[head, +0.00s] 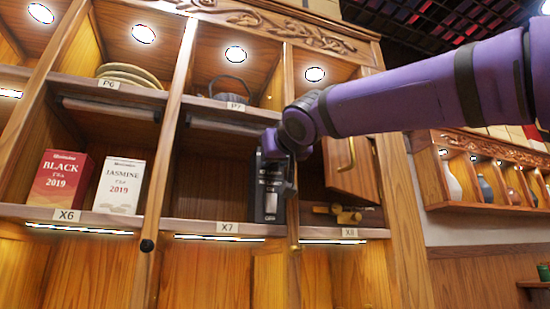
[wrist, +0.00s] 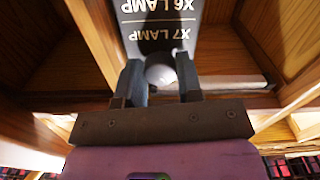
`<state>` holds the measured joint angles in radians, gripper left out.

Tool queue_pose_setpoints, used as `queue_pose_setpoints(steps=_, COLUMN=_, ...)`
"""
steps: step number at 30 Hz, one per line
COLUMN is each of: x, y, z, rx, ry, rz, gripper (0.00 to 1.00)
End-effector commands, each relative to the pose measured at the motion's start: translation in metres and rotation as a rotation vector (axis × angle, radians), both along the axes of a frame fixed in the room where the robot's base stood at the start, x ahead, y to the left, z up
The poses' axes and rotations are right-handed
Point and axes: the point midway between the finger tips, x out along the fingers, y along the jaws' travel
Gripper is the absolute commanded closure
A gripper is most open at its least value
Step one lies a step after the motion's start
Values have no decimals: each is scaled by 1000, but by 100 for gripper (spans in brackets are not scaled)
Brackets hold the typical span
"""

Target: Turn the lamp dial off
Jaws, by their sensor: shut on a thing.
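The lamp control panel (head: 266,205) is a dark upright box at the right side of the X7 compartment. In the wrist view the panel (wrist: 140,38) appears upside down, with the words X6 LAMP and X7 LAMP on it. A grey rounded lamp dial (wrist: 161,74) shows beside the X7 LAMP text. My gripper (wrist: 159,82) has one finger on each side of this dial and is shut on it. In the head view my gripper (head: 277,172) is in front of the panel and hides part of it and the dial.
A red tea box (head: 60,180) and a white tea box (head: 120,187) stand at X6. A cabinet door (head: 350,165) hangs open at X8, close to my arm. A brass-coloured object (head: 345,214) lies on the X8 shelf. Lit strips run under the shelves.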

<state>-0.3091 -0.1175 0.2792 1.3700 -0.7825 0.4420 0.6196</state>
Motion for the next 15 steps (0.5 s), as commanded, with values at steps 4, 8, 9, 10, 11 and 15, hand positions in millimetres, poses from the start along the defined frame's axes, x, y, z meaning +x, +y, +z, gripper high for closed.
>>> queue_pose_setpoints(steps=4, x=0, y=0, z=0, rx=-110, ry=-32, rz=0, gripper=90)
queue_pose_setpoints(steps=8, x=0, y=0, z=0, rx=-205, ry=-58, rz=0, gripper=90)
queue_pose_setpoints(steps=9, x=0, y=0, z=0, rx=-232, ry=-66, rz=0, gripper=90)
queue_pose_setpoints(steps=10, x=0, y=0, z=0, rx=-252, ry=-71, rz=0, gripper=90)
queue_pose_setpoints(steps=11, x=0, y=0, z=0, rx=-270, ry=-77, rz=0, gripper=90)
queue_pose_setpoints(steps=15, x=0, y=0, z=0, rx=-345, ry=-98, rz=0, gripper=90)
